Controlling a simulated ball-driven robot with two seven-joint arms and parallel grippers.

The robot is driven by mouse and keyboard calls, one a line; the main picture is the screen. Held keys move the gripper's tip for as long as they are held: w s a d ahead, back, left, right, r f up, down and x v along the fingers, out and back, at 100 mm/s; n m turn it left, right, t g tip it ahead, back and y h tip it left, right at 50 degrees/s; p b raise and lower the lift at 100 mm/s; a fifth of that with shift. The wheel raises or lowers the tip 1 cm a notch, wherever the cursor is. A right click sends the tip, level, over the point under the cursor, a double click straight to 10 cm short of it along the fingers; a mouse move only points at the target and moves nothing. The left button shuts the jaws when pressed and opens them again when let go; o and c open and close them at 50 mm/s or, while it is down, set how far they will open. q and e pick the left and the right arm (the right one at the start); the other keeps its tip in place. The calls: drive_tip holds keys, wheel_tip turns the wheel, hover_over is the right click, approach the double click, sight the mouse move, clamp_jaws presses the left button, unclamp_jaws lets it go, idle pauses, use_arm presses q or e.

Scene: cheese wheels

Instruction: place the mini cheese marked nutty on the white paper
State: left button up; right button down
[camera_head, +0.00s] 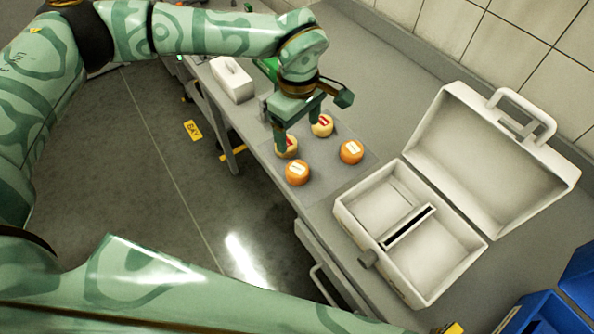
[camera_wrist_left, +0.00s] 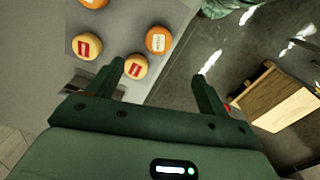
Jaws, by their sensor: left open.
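Several mini cheeses stand on the counter: two pale yellow ones with red labels (camera_head: 287,147) (camera_head: 322,126) and two orange ones with white labels (camera_head: 298,173) (camera_head: 351,152). The label words are too small to read, so I cannot tell which is nutty. My left gripper (camera_head: 297,125) is open, pointing down over the pale cheeses. In the left wrist view, a pale cheese (camera_wrist_left: 135,68) shows close beside one finger of the gripper (camera_wrist_left: 160,74). A thin greyish sheet (camera_head: 336,183) lies under the cheeses; I make out no clearly white paper. My right gripper is out of view.
An open white case (camera_head: 428,270) with its lid up stands to the right of the cheeses. A small white box (camera_head: 232,84) sits behind the gripper to the left. Blue bins (camera_head: 545,318) are at the lower right. The counter's front edge runs close by the cheeses.

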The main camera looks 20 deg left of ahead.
use_arm(q)
hover_over(297, 168)
drive_tip(key=f, duration=1)
drive_tip(key=shift+s+d+f+b, duration=0.2)
drive_tip(key=shift+s+f+b, duration=0.05)
drive_tip(key=shift+f+b, duration=0.15)
drive_tip(key=f, duration=0.5)
drive_tip(key=shift+w+a+f+b, duration=0.1)
drive_tip(key=shift+w+f+b, duration=0.1)
drive_tip(key=shift+b, duration=0.1)
drive_tip(key=shift+r, duration=0.1)
drive_tip(key=c, duration=1.2)
